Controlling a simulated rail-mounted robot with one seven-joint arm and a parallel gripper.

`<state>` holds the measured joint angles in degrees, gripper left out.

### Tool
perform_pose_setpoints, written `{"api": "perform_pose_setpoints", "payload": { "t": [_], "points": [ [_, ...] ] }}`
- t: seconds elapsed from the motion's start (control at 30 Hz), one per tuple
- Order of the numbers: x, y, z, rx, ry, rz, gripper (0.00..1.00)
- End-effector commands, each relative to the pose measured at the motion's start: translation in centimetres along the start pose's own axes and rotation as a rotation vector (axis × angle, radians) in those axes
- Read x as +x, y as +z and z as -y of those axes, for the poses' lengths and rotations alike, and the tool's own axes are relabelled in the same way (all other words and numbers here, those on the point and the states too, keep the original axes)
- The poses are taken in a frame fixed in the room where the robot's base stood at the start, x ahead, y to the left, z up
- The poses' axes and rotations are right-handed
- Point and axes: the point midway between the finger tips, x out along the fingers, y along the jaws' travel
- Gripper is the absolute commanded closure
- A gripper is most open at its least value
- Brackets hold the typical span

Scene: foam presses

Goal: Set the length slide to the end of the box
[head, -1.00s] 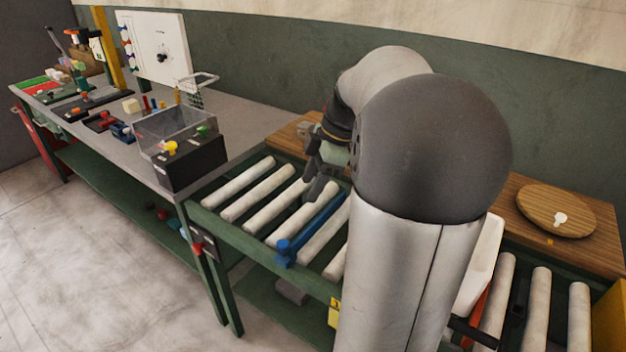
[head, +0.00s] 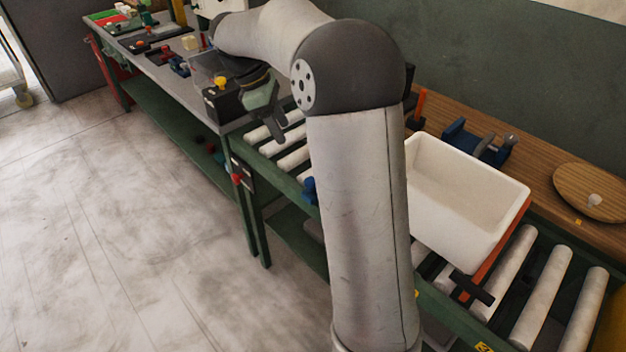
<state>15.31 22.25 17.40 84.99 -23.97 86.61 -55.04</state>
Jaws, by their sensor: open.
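A white open box (head: 452,205) sits on the roller conveyor right of my arm. It looks empty. An orange bar (head: 503,245) with a black handle (head: 474,289) runs along the box's right side, touching or very near it. A blue slide (head: 310,190) shows only as its front end at the conveyor's near rail, left of my arm. The rest of it is hidden behind my arm, so its gap to the box cannot be told. My gripper (head: 278,126) is open and empty, pointing down over the left rollers, apart from the blue front end.
A wooden shelf (head: 540,160) behind the conveyor holds a blue fixture (head: 478,143) and a round wooden board (head: 590,192). A dark box with a yellow knob (head: 222,98) stands on the bench close left of my gripper. Bare rollers (head: 540,295) lie right of the box.

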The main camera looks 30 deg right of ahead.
Motion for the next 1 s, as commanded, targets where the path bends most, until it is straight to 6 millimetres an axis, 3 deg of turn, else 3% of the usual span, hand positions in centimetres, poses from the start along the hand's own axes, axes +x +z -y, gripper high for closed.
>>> {"api": "perform_pose_setpoints", "payload": {
  "t": [0.13, 0.27, 0.8, 1.0],
  "points": [
    [0.1, -0.7, -0.1, 0.01, 0.02, 0.027, 0.5],
    [1.7, -0.6, -0.1, 0.011, 0.018, 0.027, 0.5],
    [13.2, -0.3, -0.3, 0.009, 0.015, 0.025, 0.5],
    [15.9, -0.3, -0.4, 0.009, 0.018, 0.024, 0.5]
  ]
}}
